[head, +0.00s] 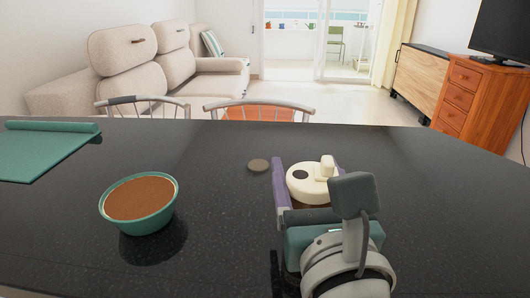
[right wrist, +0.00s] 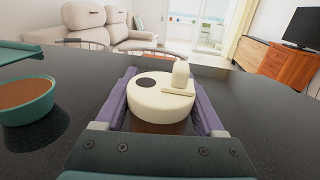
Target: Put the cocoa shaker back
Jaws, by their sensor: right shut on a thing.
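The cocoa shaker has a round cream lid (head: 304,187) with a dark round spot and an upright cream knob. My right gripper (head: 307,176) is shut on it, with one purple finger along each side. In the right wrist view the shaker's lid (right wrist: 158,100) sits between the fingers and a brown body shows below it. I cannot tell whether its base touches the counter. A small flat grey-brown disc (head: 258,165) lies on the counter just left of the fingertips. My left gripper is not in view.
A green bowl of brown powder (head: 140,198) stands on the dark counter (head: 215,240), left of the shaker. A green mat (head: 40,150) with a rolled edge lies at the far left. Two chair backs (head: 258,112) rise behind the counter. The counter's right side is clear.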

